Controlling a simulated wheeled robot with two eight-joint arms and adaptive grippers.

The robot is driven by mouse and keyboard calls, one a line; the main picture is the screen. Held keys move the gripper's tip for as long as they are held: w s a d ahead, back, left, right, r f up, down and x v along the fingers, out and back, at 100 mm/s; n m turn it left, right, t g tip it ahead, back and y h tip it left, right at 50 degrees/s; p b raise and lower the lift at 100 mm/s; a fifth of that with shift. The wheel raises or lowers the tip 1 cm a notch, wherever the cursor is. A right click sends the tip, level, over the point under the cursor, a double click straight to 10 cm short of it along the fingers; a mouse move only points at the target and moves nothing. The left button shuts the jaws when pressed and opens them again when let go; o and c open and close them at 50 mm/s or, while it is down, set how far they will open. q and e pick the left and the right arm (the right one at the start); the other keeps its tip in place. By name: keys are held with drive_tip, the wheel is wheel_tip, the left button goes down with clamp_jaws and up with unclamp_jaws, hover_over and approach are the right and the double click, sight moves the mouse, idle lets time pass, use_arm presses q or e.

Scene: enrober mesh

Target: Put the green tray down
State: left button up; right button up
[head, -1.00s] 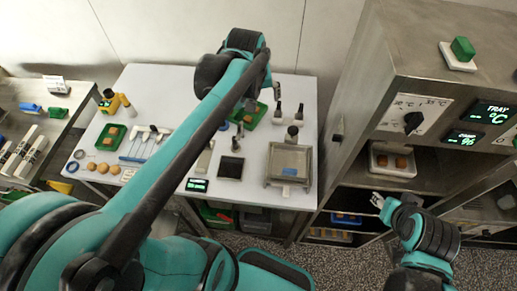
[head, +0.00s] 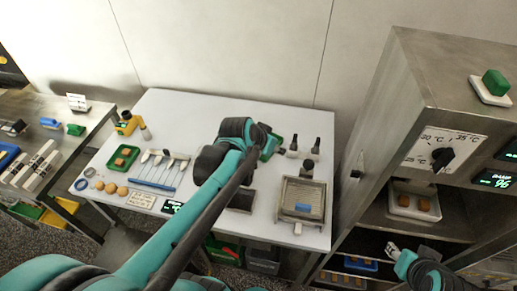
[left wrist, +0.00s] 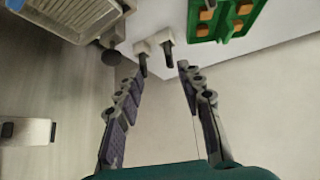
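A green tray (head: 272,146) stands on the white table, partly hidden behind my left gripper in the head view. In the left wrist view the green tray (left wrist: 234,18) lies at the top right and holds several orange-brown pieces. My left gripper (left wrist: 164,66) is open, its two fingers apart with nothing between them, and the tray is beside them. Another green tray (head: 123,157) with a brown piece lies at the table's left. My right gripper (head: 391,248) is low before the steel cabinet; its fingers are too small to read.
The white table (head: 200,107) has free room at its back. A framed mesh tray (head: 303,198) stands at its right, with small dark-topped bottles (head: 316,147) behind. Tools (head: 155,170) lie at left. The steel cabinet (head: 378,110) with a white tray (head: 415,205) stands right.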

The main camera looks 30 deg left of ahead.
use_arm(q)
drive_tip(key=shift+m+t, duration=0.3)
drive_tip(key=shift+t, duration=0.6)
drive_tip(key=w+a+f+b, duration=0.1)
drive_tip(key=w+a+f, duration=0.3)
drive_tip(key=a, duration=0.1)
drive_tip(key=w+a+f+b, duration=0.1)
drive_tip(key=w+a+f, duration=0.2)
drive_tip(key=a, duration=0.3)
drive_tip(key=w+a+f+b, duration=0.2)
drive_tip(key=w+a+f, duration=0.2)
drive_tip(key=a+f, duration=0.1)
drive_tip(key=shift+w+a, duration=0.15)
drive_tip(key=shift+w, duration=0.2)
drive_tip(key=b+x, duration=0.2)
drive_tip(key=x, duration=0.5)
drive_tip(key=shift+w, duration=0.45)
clamp_jaws()
